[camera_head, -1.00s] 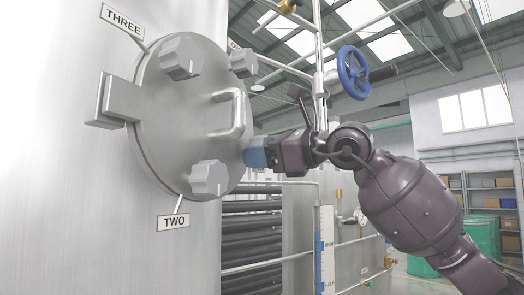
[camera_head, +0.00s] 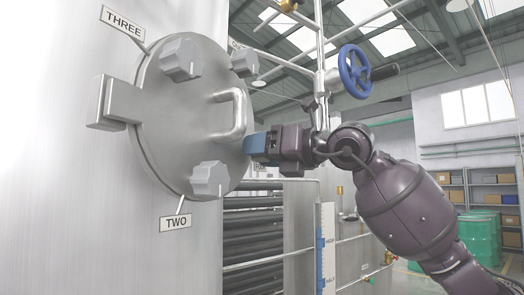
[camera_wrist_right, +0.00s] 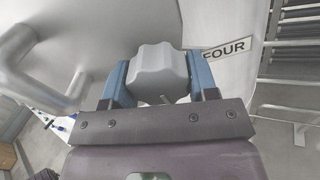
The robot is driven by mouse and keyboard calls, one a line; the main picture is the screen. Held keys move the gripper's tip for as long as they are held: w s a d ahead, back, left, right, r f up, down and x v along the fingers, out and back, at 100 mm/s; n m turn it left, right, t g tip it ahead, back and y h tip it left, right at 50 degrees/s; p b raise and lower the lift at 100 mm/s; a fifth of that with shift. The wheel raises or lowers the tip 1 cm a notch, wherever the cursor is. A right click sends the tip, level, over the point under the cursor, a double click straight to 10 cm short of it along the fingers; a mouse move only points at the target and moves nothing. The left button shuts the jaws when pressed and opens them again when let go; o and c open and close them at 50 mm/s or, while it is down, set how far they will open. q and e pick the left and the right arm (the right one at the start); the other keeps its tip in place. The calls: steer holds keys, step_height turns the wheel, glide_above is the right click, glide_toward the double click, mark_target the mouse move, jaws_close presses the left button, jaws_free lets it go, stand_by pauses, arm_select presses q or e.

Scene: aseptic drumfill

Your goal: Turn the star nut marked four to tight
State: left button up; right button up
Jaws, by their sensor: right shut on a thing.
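The star nut marked four is a grey lobed knob (camera_wrist_right: 160,72) in the right wrist view. Its FOUR label (camera_wrist_right: 229,49) shows just to its right. My right gripper (camera_wrist_right: 158,80) is shut on this nut, with one blue finger on each side of it. In the head view my right gripper (camera_head: 252,145) reaches the right edge of the round steel cover (camera_head: 165,115) from the right and hides the nut there. My left gripper is in neither view.
Star nut three (camera_head: 181,60) and star nut two (camera_head: 208,181) sit on the cover, with another nut (camera_head: 244,64) at upper right. A bent handle (camera_head: 239,115) stands out near my gripper. A blue handwheel (camera_head: 354,71) is above my arm.

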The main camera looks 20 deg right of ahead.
steer(key=shift+f, duration=0.1)
stand_by(0.4)
steer(key=o, duration=0.9)
steer(key=b+v, duration=0.1)
steer(key=v, duration=0.9)
steer(key=shift+s+d, duration=0.25)
steer(key=shift+s, duration=0.05)
